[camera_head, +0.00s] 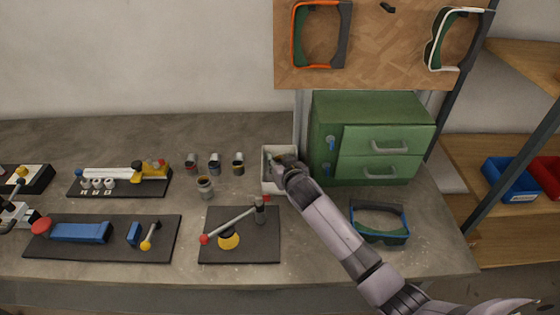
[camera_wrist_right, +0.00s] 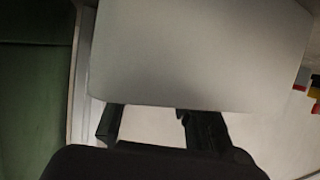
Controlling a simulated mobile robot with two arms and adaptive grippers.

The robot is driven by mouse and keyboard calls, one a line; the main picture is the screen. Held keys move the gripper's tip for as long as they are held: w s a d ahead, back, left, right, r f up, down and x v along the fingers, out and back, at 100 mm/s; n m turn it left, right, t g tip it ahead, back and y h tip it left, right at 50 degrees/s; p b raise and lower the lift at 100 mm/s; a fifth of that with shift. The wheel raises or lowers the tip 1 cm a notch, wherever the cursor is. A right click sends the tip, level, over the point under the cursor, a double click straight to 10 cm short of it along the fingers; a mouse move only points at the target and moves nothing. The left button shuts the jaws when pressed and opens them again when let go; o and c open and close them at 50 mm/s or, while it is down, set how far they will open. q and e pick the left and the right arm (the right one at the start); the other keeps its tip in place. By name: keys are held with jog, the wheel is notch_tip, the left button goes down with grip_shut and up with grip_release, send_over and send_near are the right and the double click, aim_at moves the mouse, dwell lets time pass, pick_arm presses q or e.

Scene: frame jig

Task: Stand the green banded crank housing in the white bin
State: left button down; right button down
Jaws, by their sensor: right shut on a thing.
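The white bin (camera_head: 268,188) stands on the bench just left of the green drawer cabinet. My right gripper (camera_head: 277,163) reaches in over it from the lower right. It is shut on a pale grey piece that looks like a crank housing, largely hidden by the gripper in the head view. In the right wrist view a large pale surface (camera_wrist_right: 200,50) fills the upper middle, above the dark fingers (camera_wrist_right: 155,125). I see no green band, and cannot tell whether the piece touches the bin floor. A grey and black part at the left edge may be my left gripper (camera_head: 15,213); its jaws are unclear.
Several small banded housings (camera_head: 205,187) stand left of the bin. A dark mat with a lever (camera_head: 230,221) lies in front. The green cabinet (camera_head: 325,115) stands close on the right. Blue-framed goggles (camera_head: 380,235) lie in front of it. Other fixture mats fill the left.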

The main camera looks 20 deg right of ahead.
jog(key=c, duration=1.2)
grip_release()
jog(key=shift+f, duration=0.1)
jog(key=v, duration=1.2)
jog(key=shift+r, duration=0.2)
